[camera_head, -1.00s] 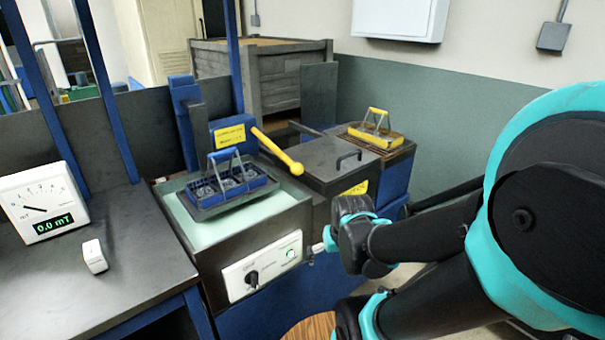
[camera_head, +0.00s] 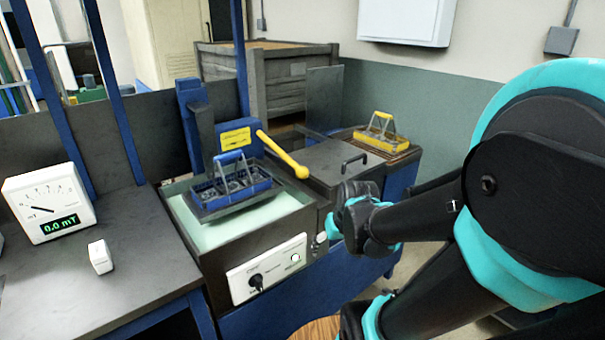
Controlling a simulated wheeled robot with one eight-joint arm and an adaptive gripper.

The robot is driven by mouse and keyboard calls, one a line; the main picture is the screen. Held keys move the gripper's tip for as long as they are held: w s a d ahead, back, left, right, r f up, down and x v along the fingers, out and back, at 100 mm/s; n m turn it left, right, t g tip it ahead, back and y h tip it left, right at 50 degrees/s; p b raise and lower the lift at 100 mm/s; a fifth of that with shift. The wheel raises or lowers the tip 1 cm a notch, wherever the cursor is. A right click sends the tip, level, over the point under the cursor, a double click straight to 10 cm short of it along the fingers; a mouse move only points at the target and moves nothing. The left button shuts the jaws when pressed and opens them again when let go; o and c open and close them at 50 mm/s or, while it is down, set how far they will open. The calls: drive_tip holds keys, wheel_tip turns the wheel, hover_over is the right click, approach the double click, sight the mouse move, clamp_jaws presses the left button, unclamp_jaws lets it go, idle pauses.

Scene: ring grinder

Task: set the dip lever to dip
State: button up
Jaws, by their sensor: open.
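The dip lever is a yellow bar with a round knob (camera_head: 302,172). It slopes down to the right from a blue post with a yellow label (camera_head: 236,138). A blue basket with a handle (camera_head: 234,182) hangs over the pale green bath (camera_head: 217,231) in the dark tank. My gripper (camera_head: 326,232) is at the end of my arm, low and right of the lever knob, near the tank's right front corner. It is apart from the lever, and its fingers are small and partly hidden by my wrist.
A control panel (camera_head: 266,268) with a black knob and green light is on the tank front. A lidded box (camera_head: 335,165) stands right of the tank, with a yellow basket (camera_head: 380,132) behind it. A meter (camera_head: 50,203) and small white block (camera_head: 100,257) are on the left bench.

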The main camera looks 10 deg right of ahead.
sight(298, 169)
drive_tip(key=w+r, duration=0.2)
drive_tip(key=w, duration=0.1)
drive_tip(key=w+r+n+y, duration=0.1)
drive_tip(key=w+r, duration=0.2)
drive_tip(key=w+r+y, duration=0.1)
drive_tip(key=w+r, duration=0.1)
drive_tip(key=w, duration=0.2)
drive_tip(key=shift+a+r+n, duration=0.1)
drive_tip(key=shift+r+n, duration=0.3)
drive_tip(key=c, duration=0.5)
drive_tip(key=w+d+r+n+y, duration=0.1)
drive_tip(key=w+r, duration=0.3)
drive_tip(key=w+d+r+n+t+y, duration=0.1)
drive_tip(key=w+r, duration=0.3)
drive_tip(key=w+d+r+n+t+y, duration=0.1)
drive_tip(key=w+r, duration=0.3)
drive_tip(key=shift+w+d+r, duration=0.1)
drive_tip(key=shift+w+r, duration=0.2)
drive_tip(key=shift+r, duration=0.1)
drive_tip(key=shift+c, duration=0.6)
drive_tip(key=x, duration=1.7)
drive_tip(key=shift+w+a+r, duration=0.15)
drive_tip(key=shift+w+a, duration=0.05)
drive_tip(key=shift+a, duration=0.05)
drive_tip(key=shift+c, duration=0.6)
clamp_jaws()
